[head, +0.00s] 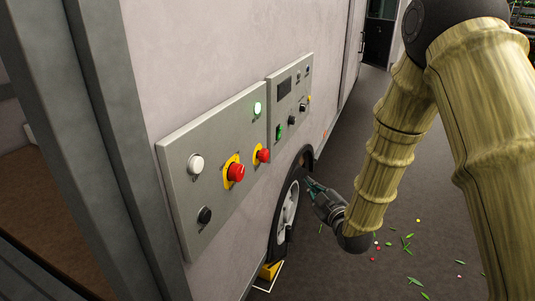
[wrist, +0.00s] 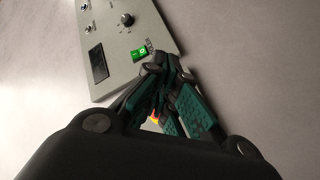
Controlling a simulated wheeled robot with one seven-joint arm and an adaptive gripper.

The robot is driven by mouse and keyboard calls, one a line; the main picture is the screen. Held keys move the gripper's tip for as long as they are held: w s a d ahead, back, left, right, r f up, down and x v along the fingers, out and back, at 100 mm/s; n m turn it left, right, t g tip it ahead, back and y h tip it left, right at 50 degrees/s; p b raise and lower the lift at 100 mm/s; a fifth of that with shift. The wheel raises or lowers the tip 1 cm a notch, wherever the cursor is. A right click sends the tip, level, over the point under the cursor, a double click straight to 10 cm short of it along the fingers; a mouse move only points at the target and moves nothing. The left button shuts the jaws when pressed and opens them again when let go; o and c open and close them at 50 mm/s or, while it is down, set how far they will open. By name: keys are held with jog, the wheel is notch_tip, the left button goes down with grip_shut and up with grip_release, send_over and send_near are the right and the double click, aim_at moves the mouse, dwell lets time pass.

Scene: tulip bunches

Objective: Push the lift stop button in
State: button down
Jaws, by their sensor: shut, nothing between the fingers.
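Two red mushroom buttons on yellow plates sit on the near grey wall panel (head: 215,135). The larger red button (head: 236,173) is at the panel's lower middle, and the other red button (head: 263,156) is near its right edge. Their labels are too small to read, so I cannot tell which is the lift stop. My gripper (head: 311,186) is shut and empty, right of and lower than both buttons in the head view, apart from them. In the wrist view my gripper (wrist: 168,80) covers part of the scene; a small red and yellow patch (wrist: 153,121) shows between the finger links.
A farther panel (wrist: 125,50) carries a display, a green switch and knobs. A wheel (head: 287,210) is below. Petals and leaves litter the floor.

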aim_at(267, 156)
jog(key=shift+n+t+y, duration=0.5)
jog(key=shift+n+y, duration=0.1)
jog(key=shift+n, duration=0.1)
jog(key=r, duration=0.2)
jog(key=w+a+r, duration=0.1)
jog(key=r, duration=0.2)
jog(key=shift+w+a+r, duration=0.15)
jog(key=shift+a+r, duration=0.1)
jog(key=shift+r, duration=0.05)
jog(key=w+a, duration=0.2)
jog(key=a, duration=0.6)
jog(key=shift+w+a+p, duration=0.15)
jog(key=shift+w+p, duration=0.2)
jog(key=shift+p, duration=0.05)
jog(key=shift+a, duration=0.25)
dwell(0.4)
jog(key=shift+w+a, duration=0.1)
jog(key=shift+a, duration=0.1)
